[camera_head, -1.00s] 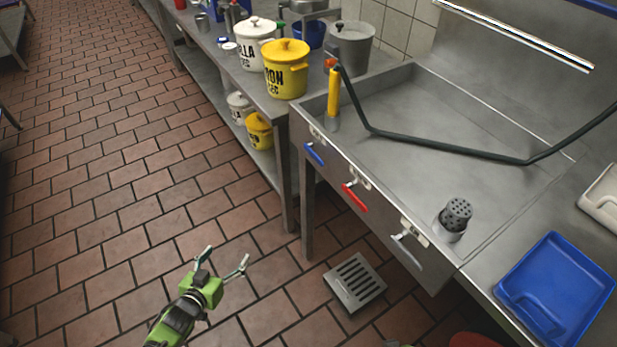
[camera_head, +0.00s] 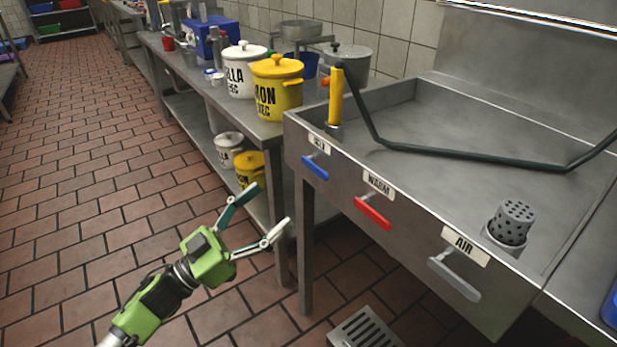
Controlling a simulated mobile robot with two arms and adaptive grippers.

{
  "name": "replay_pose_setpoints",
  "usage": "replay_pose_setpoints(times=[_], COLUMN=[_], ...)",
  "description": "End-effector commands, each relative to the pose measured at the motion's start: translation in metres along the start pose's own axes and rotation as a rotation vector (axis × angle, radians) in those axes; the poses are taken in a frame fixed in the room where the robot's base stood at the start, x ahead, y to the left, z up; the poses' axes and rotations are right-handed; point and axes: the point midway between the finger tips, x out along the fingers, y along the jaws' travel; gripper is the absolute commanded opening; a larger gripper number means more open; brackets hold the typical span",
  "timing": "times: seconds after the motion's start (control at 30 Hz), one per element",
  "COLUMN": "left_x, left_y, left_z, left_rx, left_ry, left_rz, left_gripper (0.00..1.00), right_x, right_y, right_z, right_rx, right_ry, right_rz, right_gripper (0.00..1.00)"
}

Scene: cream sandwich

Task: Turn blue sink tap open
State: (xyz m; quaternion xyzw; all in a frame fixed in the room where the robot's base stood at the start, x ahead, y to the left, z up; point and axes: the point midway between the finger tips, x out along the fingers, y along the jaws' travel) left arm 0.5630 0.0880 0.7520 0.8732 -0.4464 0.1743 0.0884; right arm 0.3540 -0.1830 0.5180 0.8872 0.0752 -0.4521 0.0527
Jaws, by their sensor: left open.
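The blue tap (camera_head: 315,167) is a small lever on the front panel of the steel sink (camera_head: 430,155), under a small white label. It slants down to the right. A red lever (camera_head: 373,213) labelled WARM and a grey lever (camera_head: 455,279) labelled AIR sit further right on the same panel. My left gripper (camera_head: 264,218) is open and empty, in the air in front of the sink. It is to the left of and below the blue tap in the picture, apart from it. My right gripper does not show.
A steel table left of the sink holds a yellow pot (camera_head: 277,92), a white pot (camera_head: 241,72) and a grey pot (camera_head: 347,67). A sink leg (camera_head: 304,245) stands near my left gripper. A floor drain (camera_head: 363,330) lies below. The tiled floor at left is clear.

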Motion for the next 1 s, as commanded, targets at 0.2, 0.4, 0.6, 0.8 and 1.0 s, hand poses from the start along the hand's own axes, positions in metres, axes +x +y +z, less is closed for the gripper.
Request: replay_pose_setpoints(times=[0.2,0.4,0.6,0.8,1.0], left_x=[0.050,0.086,0.107,0.111,0.111], left_y=[0.000,-0.001,-0.001,-0.001,-0.001], left_z=[0.000,0.000,0.001,0.001,0.001], left_rx=[0.001,0.001,0.000,-0.001,0.000], left_ry=[0.005,0.003,0.001,0.000,-0.001], left_rz=[0.001,-0.001,-0.003,-0.003,-0.003], left_gripper=[0.76,0.76,0.76,0.76,0.66], right_x=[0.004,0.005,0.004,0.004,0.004], right_y=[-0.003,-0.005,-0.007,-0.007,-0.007], right_z=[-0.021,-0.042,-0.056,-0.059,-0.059], right_rx=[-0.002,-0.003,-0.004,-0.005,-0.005], right_ry=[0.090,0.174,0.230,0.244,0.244], right_rz=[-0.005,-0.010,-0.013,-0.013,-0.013], right_gripper=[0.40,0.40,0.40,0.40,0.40])
